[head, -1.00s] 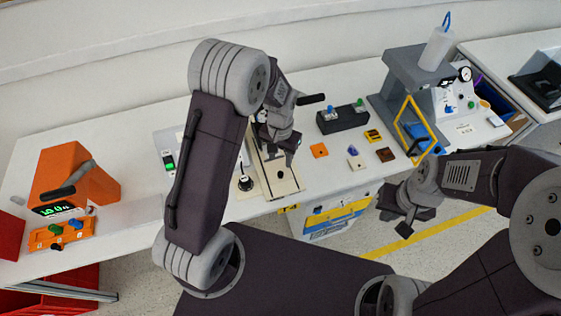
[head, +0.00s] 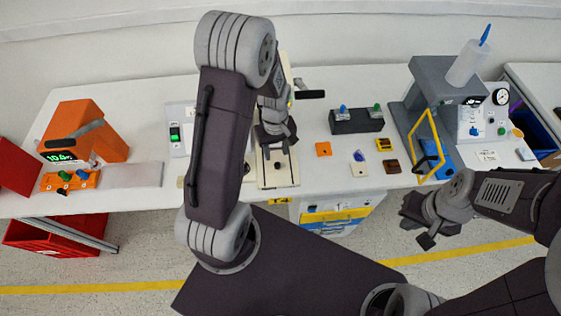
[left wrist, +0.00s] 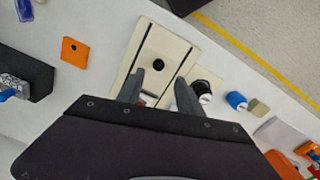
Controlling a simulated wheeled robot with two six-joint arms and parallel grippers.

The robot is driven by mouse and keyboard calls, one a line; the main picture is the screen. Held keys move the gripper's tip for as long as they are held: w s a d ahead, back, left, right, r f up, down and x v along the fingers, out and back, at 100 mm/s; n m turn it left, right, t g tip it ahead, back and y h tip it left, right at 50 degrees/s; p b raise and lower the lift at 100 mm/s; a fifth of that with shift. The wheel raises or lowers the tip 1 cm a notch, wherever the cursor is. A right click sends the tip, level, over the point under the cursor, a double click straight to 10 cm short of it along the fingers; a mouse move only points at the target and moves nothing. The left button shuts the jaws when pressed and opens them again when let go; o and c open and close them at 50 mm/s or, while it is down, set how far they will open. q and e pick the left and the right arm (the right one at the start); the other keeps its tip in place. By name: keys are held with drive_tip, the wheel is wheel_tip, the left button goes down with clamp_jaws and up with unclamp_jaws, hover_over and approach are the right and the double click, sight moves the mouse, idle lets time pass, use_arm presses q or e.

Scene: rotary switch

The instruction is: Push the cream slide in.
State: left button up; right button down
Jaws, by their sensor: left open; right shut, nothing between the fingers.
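The cream slide (head: 270,178) is a flat plate with a small dark knob, lying in a fixture with dark side rails on the white table. In the left wrist view the slide (left wrist: 165,55) shows its round black knob beyond my fingertips. My left gripper (head: 275,148) is open over the fixture, on the far side of the knob; its two fingers (left wrist: 158,85) are apart with nothing held. I cannot tell whether they touch the slide. The arm hides part of the fixture. My right gripper (head: 425,230) is shut and empty, off the table's front edge.
A black box with blue and green knobs (head: 357,121) stands right of the fixture. Several small tiles, including an orange one (head: 323,149), lie nearby. A grey press (head: 432,80) with a yellow frame stands further right. An orange machine (head: 92,130) stands at the left.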

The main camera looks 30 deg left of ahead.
sight(278, 164)
use_arm(q)
drive_tip(key=f, duration=0.6)
drive_tip(key=shift+w+d+f, duration=0.15)
drive_tip(key=shift+d+f, duration=0.1)
drive_tip(key=shift+f, duration=0.1)
drive_tip(key=shift+a+f, duration=0.15)
drive_tip(key=shift+f, duration=0.2)
clamp_jaws()
idle(0.6)
